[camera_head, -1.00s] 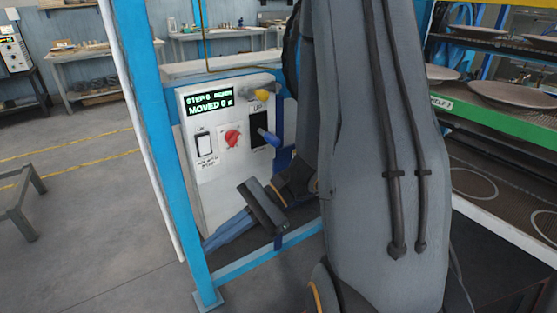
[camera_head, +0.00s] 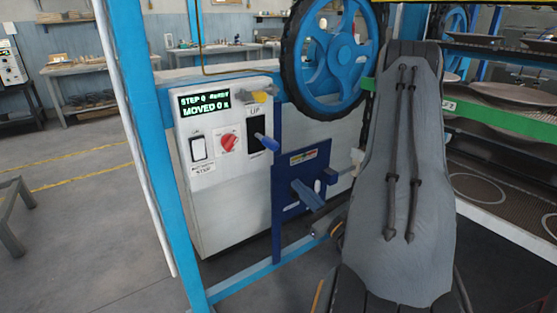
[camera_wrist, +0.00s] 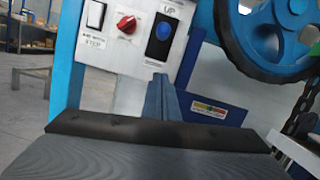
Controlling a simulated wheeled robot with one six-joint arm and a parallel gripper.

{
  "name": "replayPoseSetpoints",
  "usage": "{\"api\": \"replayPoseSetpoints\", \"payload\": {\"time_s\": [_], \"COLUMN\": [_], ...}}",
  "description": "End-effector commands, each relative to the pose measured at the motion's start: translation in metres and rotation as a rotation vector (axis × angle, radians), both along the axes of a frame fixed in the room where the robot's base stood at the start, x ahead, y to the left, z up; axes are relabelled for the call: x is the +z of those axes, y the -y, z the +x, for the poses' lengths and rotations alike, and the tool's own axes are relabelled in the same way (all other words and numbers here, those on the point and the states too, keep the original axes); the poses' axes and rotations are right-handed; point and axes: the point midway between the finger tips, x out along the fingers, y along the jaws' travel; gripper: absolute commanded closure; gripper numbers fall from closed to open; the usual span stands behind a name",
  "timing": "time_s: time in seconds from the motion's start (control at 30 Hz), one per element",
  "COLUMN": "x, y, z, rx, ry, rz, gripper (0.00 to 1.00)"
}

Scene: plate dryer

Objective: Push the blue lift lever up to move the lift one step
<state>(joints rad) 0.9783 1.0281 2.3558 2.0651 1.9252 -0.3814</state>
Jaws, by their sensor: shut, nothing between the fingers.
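The blue lift lever (camera_head: 267,141) sticks out of a black slot under the word UP on the white control box (camera_head: 232,210). In the wrist view the lever (camera_wrist: 163,30) shows nearly end-on in its slot. My gripper (camera_wrist: 160,80) shows in the wrist view as blue fingers, shut and empty, rising beyond a dark bar. The fingertips appear below the lever in the picture, apart from it.
The box has a green display (camera_head: 205,103), a white switch (camera_head: 198,148), a red knob (camera_head: 228,142) and a yellow part (camera_head: 259,97). A blue wheel (camera_head: 330,52) and a blue labelled plate (camera_head: 311,160) are to the right. A blue post (camera_head: 165,160) stands left.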

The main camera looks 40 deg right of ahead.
Motion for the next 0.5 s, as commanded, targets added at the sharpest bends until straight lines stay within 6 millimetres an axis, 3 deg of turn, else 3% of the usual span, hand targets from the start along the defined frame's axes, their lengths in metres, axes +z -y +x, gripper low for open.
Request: {"api": "replayPoseSetpoints", "payload": {"time_s": [0.27, 0.5], "x": [0.002, 0.011], "y": [-0.002, -0.004], "z": [0.006, 0.040], "rx": [0.006, 0.010], "ry": [-0.001, -0.001], "rz": [0.000, -0.003], "gripper": [1.00, 1.00]}}
